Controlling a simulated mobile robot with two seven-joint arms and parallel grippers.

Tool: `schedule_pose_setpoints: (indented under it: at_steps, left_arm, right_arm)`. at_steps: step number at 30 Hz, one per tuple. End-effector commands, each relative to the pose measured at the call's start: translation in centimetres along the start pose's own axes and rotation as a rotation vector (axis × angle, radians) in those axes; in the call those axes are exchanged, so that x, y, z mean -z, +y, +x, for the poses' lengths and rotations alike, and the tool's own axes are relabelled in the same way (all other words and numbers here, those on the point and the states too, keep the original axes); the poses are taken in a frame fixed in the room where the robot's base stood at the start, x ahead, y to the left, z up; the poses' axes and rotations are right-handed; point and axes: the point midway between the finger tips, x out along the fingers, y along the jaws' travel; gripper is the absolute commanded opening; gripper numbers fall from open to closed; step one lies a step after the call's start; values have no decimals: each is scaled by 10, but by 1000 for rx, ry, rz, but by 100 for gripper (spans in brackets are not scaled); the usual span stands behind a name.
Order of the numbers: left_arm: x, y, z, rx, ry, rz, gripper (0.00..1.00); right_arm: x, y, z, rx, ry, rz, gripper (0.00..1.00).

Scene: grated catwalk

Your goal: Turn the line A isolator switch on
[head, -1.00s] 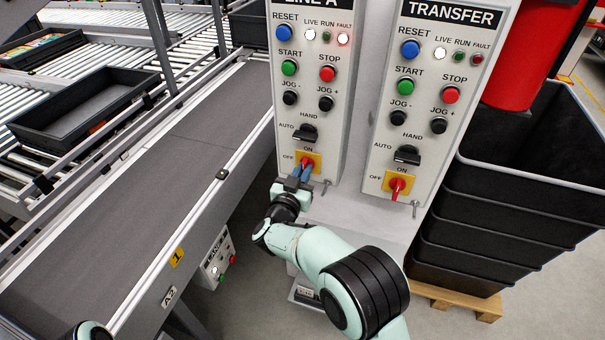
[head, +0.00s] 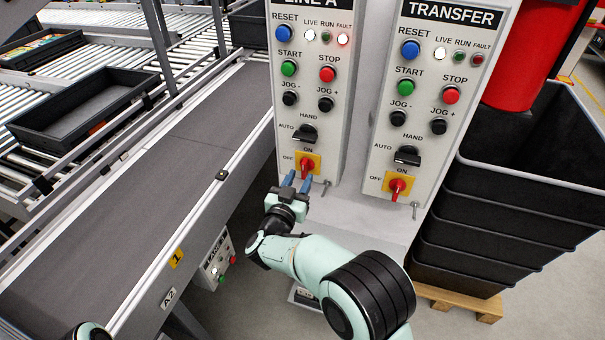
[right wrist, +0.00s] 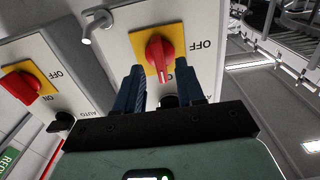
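The line A isolator switch (head: 307,166) is a red handle on a yellow plate, low on the LINE A panel. In the right wrist view the line A handle (right wrist: 160,56) stands nearly upright, in line with the partly hidden ON label; OFF is to its side. My right gripper (head: 297,183) is just below and in front of it. My left gripper is out of view.
The TRANSFER panel (head: 432,100) stands to the right with its own red isolator (head: 397,186), which lies crosswise in the wrist view. A metal peg (head: 325,187) sticks out beside the line A switch. Conveyor (head: 190,170) at left; stacked black crates (head: 520,220) at right.

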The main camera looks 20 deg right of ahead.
Motion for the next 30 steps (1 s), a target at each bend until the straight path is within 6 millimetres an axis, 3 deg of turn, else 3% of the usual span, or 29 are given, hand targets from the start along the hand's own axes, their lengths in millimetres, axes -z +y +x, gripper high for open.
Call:
schedule_pose_setpoints:
  at_steps: [6,12,18,30]
  left_arm:
    - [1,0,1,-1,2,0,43]
    - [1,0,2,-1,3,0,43]
    - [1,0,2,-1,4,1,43]
    - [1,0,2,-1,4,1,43]
  right_arm:
    - [0,0,-52,3,-1,0,38]
    - [1,0,-86,1,1,2,38]
    - [1,0,-100,-2,1,2,38]
    - [1,1,-100,-2,1,2,38]
